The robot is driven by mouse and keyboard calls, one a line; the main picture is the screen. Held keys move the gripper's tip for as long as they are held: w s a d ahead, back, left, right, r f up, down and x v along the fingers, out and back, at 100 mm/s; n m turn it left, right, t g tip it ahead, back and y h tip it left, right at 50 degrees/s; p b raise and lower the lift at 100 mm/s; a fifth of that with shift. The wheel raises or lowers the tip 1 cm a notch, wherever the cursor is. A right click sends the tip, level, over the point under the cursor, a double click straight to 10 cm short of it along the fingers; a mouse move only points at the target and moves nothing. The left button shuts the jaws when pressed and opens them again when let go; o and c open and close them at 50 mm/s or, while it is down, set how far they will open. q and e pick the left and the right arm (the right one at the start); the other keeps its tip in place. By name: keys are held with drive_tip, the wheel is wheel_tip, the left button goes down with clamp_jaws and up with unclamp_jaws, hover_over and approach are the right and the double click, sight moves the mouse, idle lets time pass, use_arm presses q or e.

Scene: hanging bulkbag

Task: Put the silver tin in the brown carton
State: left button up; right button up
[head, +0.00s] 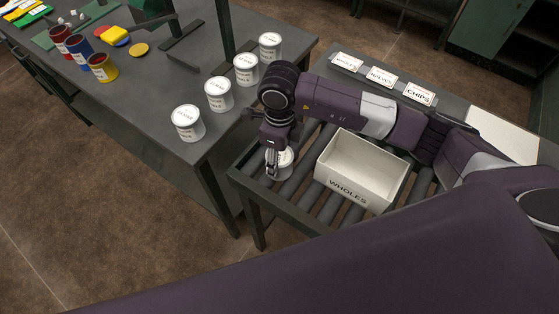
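A silver tin (286,161) with a pale label is at the left part of the roller conveyor, partly hidden by my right gripper (272,160). The gripper points down at the tin, with a finger against or in front of its near left side. I cannot tell whether the fingers are closed on it, or whether the tin rests on the rollers. An open, empty cream-white carton (348,190) marked WHOLES stands on the conveyor just right of the tin. No brown carton shows. My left gripper is not in view.
Several similar pale tins (219,94) stand in a row on the grey table (150,95). Red, blue and yellow tins (102,68) stand farther left. Label cards (381,77) lie behind the roller conveyor (302,198). My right arm reaches over the carton's back side.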

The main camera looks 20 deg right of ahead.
drive_tip(key=c, duration=0.8)
drive_tip(key=shift+r, duration=0.1)
drive_tip(key=shift+c, duration=0.3)
